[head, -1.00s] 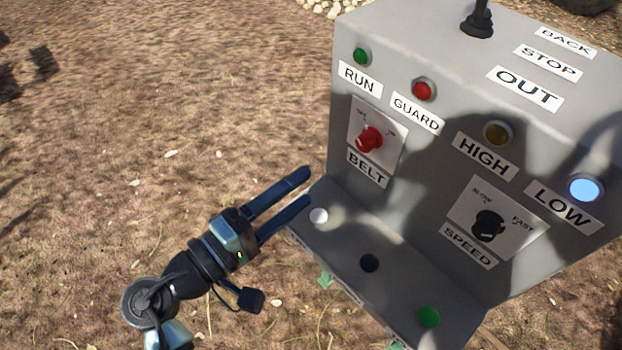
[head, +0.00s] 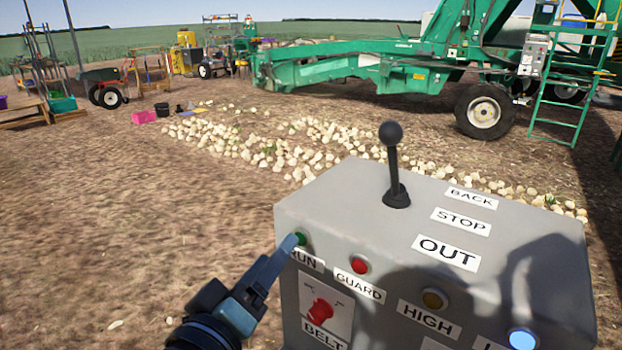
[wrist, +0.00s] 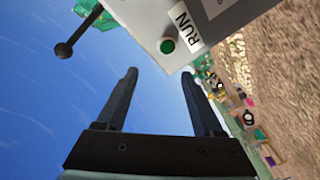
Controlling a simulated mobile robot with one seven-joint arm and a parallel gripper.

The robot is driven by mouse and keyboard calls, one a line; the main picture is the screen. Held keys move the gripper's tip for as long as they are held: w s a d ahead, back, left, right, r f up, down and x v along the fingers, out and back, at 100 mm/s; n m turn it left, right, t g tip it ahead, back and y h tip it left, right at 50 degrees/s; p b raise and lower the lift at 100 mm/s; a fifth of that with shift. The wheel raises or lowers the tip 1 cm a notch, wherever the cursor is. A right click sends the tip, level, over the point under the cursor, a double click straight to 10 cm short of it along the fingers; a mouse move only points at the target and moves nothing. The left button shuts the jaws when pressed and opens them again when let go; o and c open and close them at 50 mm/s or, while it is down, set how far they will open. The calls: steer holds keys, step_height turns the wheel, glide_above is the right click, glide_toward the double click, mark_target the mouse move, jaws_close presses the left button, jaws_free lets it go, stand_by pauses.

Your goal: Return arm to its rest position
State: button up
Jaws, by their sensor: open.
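My gripper (head: 284,250) is at the left edge of the grey control box (head: 320,208) in the head view. Its finger overlaps the box's corner by the green RUN button (head: 301,239); contact cannot be told there. In the wrist view my gripper (wrist: 158,75) is open, with two dark fingers apart and nothing between them. The green RUN button (wrist: 167,46) and the box (wrist: 145,15) lie beyond the fingertips, rotated in that view. Most of my arm is out of the head view, below its bottom edge.
A black lever (head: 393,165) stands up from the box top. The red BELT knob (head: 320,311) is on its front, and the LOW lamp (head: 522,339) glows blue-white. Onions (head: 240,145) lie behind, before a green machine (head: 370,70). Bare ground left of the box is clear.

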step_height(320, 180, up, 15)
steer(key=d+m+t+y+p, duration=0.1)
steer(key=d+m+t+y, duration=0.1)
steer(key=m+t, duration=0.1)
steer(key=s+d+r+m+t+y+p, duration=0.1)
steer(key=s+r+t, duration=0.3)
steer(key=r, duration=0.6)
steer(key=s+d+r+m+t+y+p, duration=0.1)
steer(key=s+d+r+t+y, duration=0.1)
steer(key=s+r, duration=0.6)
step_height(320, 180, up, 3)
steer(key=shift+d+r+m+t+y, duration=0.1)
steer(key=shift+d+m+t+y, duration=0.35)
steer(key=shift+t, duration=0.45)
steer(key=shift+s+a, duration=0.1)
